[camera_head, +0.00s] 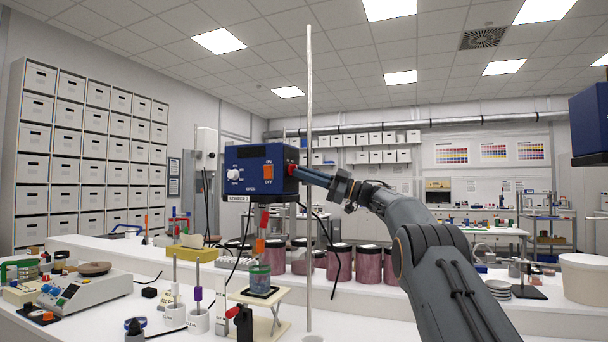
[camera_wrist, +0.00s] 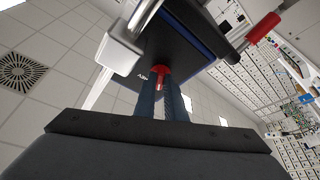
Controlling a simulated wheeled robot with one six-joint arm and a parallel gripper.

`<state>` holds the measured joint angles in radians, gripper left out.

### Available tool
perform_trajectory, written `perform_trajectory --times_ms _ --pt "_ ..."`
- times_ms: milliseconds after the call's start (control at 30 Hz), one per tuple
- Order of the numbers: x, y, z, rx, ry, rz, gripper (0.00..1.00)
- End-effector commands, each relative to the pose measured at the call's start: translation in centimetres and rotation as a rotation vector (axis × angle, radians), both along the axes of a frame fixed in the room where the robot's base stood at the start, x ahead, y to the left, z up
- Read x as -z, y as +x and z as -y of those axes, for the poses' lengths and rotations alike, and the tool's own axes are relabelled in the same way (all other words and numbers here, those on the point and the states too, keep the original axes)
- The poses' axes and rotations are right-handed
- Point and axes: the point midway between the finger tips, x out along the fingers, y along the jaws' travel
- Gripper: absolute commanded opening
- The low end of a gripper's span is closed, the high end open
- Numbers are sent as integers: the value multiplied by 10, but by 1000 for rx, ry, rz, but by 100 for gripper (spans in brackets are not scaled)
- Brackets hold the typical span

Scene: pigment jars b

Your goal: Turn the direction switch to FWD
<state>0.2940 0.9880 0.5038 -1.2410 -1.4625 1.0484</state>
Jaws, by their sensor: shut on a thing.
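The blue stirrer box (camera_head: 255,188) hangs on a tall pale rod in the head view. Its front has a white knob (camera_head: 233,175), an orange ON/OFF switch (camera_head: 268,172) and a dark display (camera_head: 246,152). My gripper (camera_head: 298,170) reaches its right side from the right. In the wrist view the dark underside of the box (camera_wrist: 185,50) fills the top middle, and my gripper (camera_wrist: 161,84) is shut on a small red switch (camera_wrist: 160,70) there. This looks like the direction switch. Its FWD marking and exact setting cannot be read.
The pale rod (camera_head: 309,80) stands close to my gripper. A red-handled clamp (camera_wrist: 264,27) shows beside the box. Below are a beaker (camera_head: 260,277) on a small jack stand and several maroon jars (camera_head: 339,262). A white tub (camera_head: 588,288) is at right.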

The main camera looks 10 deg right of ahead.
Motion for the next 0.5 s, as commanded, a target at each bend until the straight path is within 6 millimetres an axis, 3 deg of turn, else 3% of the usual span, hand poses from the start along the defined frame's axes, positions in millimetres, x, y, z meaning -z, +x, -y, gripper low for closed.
perform_trajectory --times_ms 400,433,500 --pt "0 0 0 1 -4 6 0" --pt "0 0 0 1 -4 6 15" --pt "0 0 0 0 -3 5 27"
